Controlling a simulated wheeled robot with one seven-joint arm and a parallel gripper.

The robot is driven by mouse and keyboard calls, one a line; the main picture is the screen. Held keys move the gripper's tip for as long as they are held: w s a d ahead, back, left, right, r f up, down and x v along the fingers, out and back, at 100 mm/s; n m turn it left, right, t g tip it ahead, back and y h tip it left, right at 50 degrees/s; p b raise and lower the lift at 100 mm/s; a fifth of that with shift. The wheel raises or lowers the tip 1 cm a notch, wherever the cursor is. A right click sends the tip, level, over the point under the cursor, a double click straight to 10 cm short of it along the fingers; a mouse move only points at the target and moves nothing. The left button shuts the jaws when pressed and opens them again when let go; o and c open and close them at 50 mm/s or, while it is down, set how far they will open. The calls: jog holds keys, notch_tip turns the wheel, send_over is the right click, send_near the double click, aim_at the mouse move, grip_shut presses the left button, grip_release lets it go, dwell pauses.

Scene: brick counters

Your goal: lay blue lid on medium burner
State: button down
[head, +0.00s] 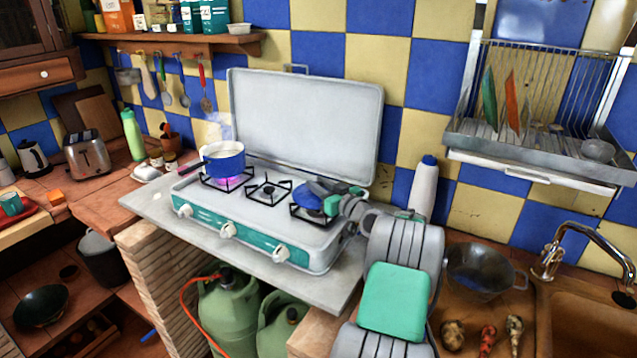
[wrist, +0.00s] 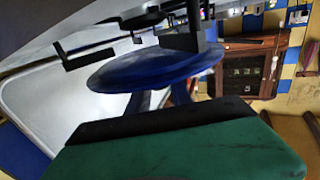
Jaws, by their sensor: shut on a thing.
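The blue lid (head: 307,203) is over the right-hand burner (head: 297,213) of the camping stove (head: 225,228) in the head view. My gripper (head: 326,192) is shut on the lid, reaching in from the right and covering part of it. In the wrist view the lid (wrist: 150,74) appears as a blue disc close to the black burner grate (wrist: 85,52); whether it touches the grate is unclear. A small middle burner (head: 268,190) is bare. A blue pot (head: 223,158) stands on the left burner, over a pink-violet flame.
The stove's raised grey cover (head: 305,120) stands behind the burners. A white bottle with a blue cap (head: 423,186) stands close behind my arm. A metal colander (head: 480,272) and vegetables (head: 487,338) lie on the right counter.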

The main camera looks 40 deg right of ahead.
jog(key=shift+f+b, duration=0.35)
jog(key=shift+b, duration=0.25)
jog(key=shift+f, duration=0.1)
jog(key=c, duration=1.1)
grip_release()
jog(key=shift+c, duration=0.2)
jog(key=shift+r, duration=0.2)
jog(key=s, duration=0.4)
jog(key=s+b, duration=0.1)
jog(key=s, duration=0.7)
jog(key=shift+a+r, duration=0.2)
jog(key=shift+a, duration=0.15)
